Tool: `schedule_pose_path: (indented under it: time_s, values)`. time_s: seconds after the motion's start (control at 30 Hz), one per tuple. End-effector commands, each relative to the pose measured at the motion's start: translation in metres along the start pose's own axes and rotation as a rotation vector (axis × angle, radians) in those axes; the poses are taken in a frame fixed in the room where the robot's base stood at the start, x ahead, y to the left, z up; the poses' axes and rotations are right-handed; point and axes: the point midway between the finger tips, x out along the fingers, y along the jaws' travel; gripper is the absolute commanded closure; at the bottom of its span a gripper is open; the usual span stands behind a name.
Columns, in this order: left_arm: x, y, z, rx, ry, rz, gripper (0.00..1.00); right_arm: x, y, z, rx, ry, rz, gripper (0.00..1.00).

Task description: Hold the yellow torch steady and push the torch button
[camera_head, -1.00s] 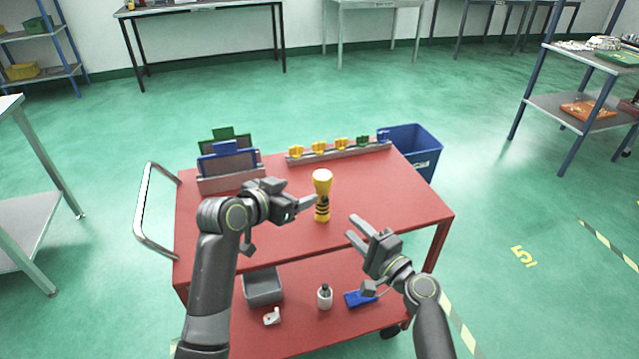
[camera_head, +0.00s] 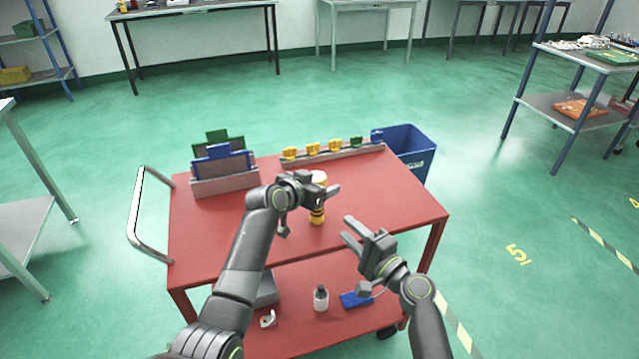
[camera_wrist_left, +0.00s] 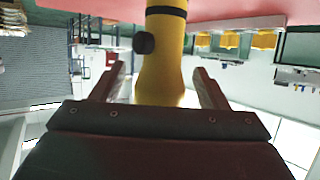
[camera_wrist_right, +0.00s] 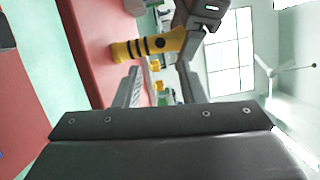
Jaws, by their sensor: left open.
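The yellow torch (camera_head: 317,215) with black bands stands upright on the red cart top, partly hidden behind my left gripper in the head view. My left gripper (camera_head: 322,190) is open at the torch's upper part. In the left wrist view the torch (camera_wrist_left: 160,70) lies between the two spread fingers (camera_wrist_left: 158,85), with a dark round button (camera_wrist_left: 144,43) on its side. In the right wrist view the torch (camera_wrist_right: 148,46) shows beyond the fingertips. My right gripper (camera_head: 352,232) is open and empty, to the right of the torch and apart from it.
The red cart top (camera_head: 390,195) is clear around the torch. A rail with yellow, green and blue pieces (camera_head: 333,151) and a rack with upright panels (camera_head: 224,170) stand at the back. A blue bin (camera_head: 415,160) is behind.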

Motion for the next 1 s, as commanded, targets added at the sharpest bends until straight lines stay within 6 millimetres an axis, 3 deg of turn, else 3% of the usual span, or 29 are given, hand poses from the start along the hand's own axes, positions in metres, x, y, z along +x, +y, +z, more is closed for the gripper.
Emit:
schedule_pose_path:
  time_s: [0.47,0.87,1.0]
  values:
    - [0.0082,0.0000,0.0000,0.000,0.000,-0.001,0.32,0.0000,0.0000,0.0000,0.000,0.000,0.000,0.64]
    - [0.0081,-0.0001,0.0001,0.000,0.000,-0.001,0.82,0.0000,0.0000,0.0000,0.000,0.000,0.000,0.64]
    - [0.0080,-0.0001,0.0002,0.000,-0.001,-0.001,0.85,0.0000,0.0000,0.0000,0.000,0.000,0.000,0.78]
